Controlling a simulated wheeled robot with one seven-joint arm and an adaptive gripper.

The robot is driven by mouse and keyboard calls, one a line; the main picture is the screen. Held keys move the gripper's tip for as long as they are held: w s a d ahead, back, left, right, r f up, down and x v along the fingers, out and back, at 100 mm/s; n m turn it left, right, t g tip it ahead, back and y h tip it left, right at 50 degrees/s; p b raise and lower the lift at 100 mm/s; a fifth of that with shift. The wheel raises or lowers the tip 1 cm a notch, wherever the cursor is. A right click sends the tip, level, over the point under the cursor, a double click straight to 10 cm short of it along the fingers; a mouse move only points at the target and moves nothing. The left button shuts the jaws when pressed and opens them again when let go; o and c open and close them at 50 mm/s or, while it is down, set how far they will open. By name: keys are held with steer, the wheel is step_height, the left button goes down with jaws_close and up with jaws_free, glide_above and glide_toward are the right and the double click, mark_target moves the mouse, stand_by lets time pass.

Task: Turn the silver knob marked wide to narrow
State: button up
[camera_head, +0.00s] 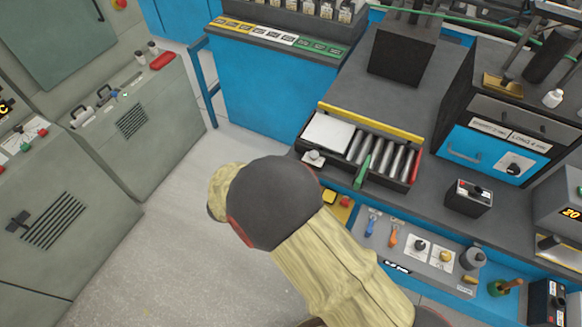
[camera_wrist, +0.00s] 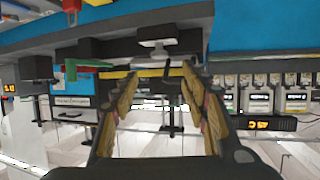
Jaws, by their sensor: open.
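A silver knob (camera_head: 313,157) sits at the front left corner of a roller tray (camera_head: 345,183) on the workbench; I cannot read any wide or narrow marking. In the wrist view a pale silver knob (camera_wrist: 158,44) shows in front of the fingertips, above the gap between them, and looks like the same one. My gripper (camera_wrist: 160,72) is open, with padded yellow-brown fingers spread apart and nothing between them. The fingertips look apart from the knob. In the head view my arm hides the gripper.
The tray holds a white plate (camera_head: 328,132) and several metal rollers, with a green lever (camera_head: 362,170) in front. Below the bench edge is a panel with blue (camera_head: 371,224) and orange (camera_head: 392,237) levers. Grey cabinets (camera_head: 130,125) stand left, with open floor (camera_head: 180,235) between.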

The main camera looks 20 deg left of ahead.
steer(key=shift+w+d+f, duration=0.1)
steer(key=shift+c, duration=0.6)
steer(key=shift+m, duration=0.8)
steer(key=w+d+b, duration=0.1)
steer(key=w+d+r+b, duration=0.2)
steer(key=shift+w+d+b, duration=0.1)
steer(key=shift+w+b, duration=0.15)
steer(key=shift+b, duration=0.15)
steer(key=shift+c, duration=0.7)
steer(key=w+d+r+n+t+y+b, duration=0.2)
steer(key=w+d+r+y+b, duration=0.1)
steer(key=d+b, duration=0.35)
steer(key=w+d+r+n+t+y+b, duration=0.1)
steer(key=w+d+r+n+y+b, duration=0.15)
steer(key=d+b, duration=0.35)
steer(key=s+a+f+n+g+y+b, duration=0.1)
steer(key=s+a+f+n+g+y, duration=0.4)
steer(key=a+f, duration=0.35)
steer(key=shift+n+t, duration=0.55)
steer(key=shift+t, duration=0.15)
steer(key=b+x, duration=0.1)
steer(key=x, duration=0.1)
steer(key=b+x, duration=0.1)
steer(key=x, duration=0.2)
steer(key=d+b+x, duration=0.1)
steer(key=x, duration=0.1)
steer(key=shift+w+a+f+b, duration=0.1)
steer(key=shift+w+f+b, duration=0.2)
steer(key=shift+f, duration=0.1)
steer(key=shift+c, duration=0.5)
